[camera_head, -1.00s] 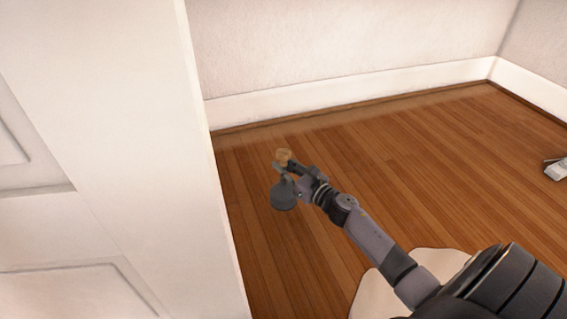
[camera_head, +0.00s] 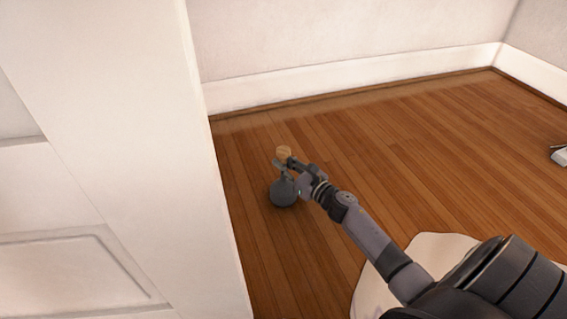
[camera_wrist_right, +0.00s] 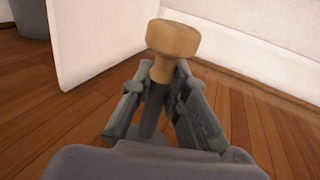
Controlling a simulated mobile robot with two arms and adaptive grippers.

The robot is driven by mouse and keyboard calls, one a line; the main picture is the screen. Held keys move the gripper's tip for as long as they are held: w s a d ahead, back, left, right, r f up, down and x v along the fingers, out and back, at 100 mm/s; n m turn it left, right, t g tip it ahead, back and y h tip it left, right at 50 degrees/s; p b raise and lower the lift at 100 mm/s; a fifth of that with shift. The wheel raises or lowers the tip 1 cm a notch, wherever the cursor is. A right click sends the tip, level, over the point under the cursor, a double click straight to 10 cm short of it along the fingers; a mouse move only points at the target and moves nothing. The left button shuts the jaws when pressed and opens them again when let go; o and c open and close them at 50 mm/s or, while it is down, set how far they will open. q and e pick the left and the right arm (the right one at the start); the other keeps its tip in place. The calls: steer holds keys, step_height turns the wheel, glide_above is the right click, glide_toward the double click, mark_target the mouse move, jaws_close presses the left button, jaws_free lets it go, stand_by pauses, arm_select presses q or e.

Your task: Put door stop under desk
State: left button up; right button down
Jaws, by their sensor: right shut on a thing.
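The door stop (camera_head: 284,193) has a rounded dark grey base, a thin neck and a tan wooden knob on top. My right gripper (camera_head: 286,173) is shut on its neck just below the knob. From the head view I cannot tell whether the base touches the floor. No desk can be made out. My left gripper is not in view.
A white panelled door (camera_head: 120,130) stands close on the left. Bare wooden floor (camera_head: 400,170) lies open to the right, up to a white skirting board (camera_head: 350,79). A small light object (camera_head: 560,156) lies at the right edge. A grey container (camera_wrist_right: 31,18) shows in the wrist view.

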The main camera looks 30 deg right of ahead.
steer(key=shift+r, duration=0.15)
steer(key=c, duration=2)
jaws_free()
steer(key=shift+f, duration=0.25)
steer(key=o, duration=0.4)
steer(key=shift+r, duration=0.15)
steer(key=shift+s, duration=0.4)
steer(key=s+p, duration=0.1)
steer(key=s, duration=0.2)
steer(key=s+d+p, duration=0.1)
steer(key=s+p, duration=0.1)
steer(key=s, duration=0.2)
steer(key=s+d+p, duration=0.1)
steer(key=s, duration=0.3)
steer(key=shift+p, duration=0.4)
